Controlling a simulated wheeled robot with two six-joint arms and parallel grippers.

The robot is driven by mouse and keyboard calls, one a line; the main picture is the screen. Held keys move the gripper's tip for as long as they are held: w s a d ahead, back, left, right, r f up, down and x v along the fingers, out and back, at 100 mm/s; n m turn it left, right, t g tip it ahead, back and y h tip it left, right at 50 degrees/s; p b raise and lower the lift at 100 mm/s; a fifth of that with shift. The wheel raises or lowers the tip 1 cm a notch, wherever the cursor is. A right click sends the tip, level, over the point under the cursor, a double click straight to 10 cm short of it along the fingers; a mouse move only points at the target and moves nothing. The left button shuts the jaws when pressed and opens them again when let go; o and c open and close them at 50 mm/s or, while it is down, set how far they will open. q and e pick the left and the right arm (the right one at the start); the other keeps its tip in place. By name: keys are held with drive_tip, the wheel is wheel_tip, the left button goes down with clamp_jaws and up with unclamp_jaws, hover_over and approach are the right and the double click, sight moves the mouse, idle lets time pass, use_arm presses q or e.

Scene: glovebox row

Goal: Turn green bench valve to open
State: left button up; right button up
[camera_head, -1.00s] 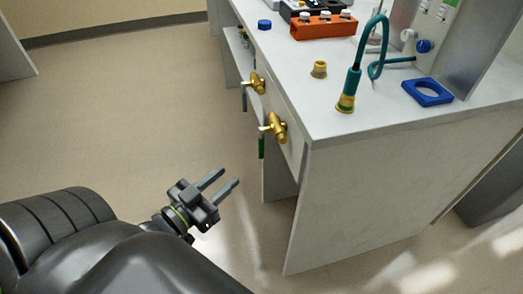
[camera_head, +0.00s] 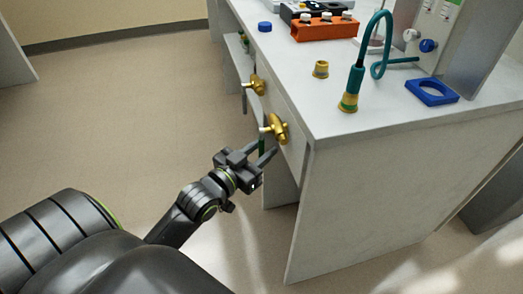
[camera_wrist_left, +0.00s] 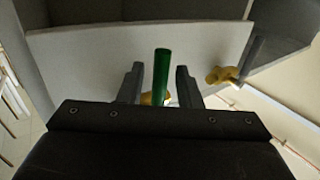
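The green bench valve shows a brass body (camera_head: 278,128) on the bench's side panel, with its green handle hanging down. In the left wrist view the green handle (camera_wrist_left: 161,75) stands between the two fingers, with a gap on each side. My left gripper (camera_head: 265,152) is just below the brass body, its fingers around the handle; it also shows in the left wrist view (camera_wrist_left: 160,84). It is open. In the head view the fingers hide most of the handle. My right gripper is not in view.
A second brass valve (camera_head: 254,84) with a grey handle sits farther along the panel; it also shows in the left wrist view (camera_wrist_left: 222,75). The bench top (camera_head: 400,120) overhangs above. The floor (camera_head: 130,110) left of the bench is clear.

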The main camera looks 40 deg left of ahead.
use_arm(q)
drive_tip(key=shift+w, duration=0.15)
clamp_jaws()
idle(0.5)
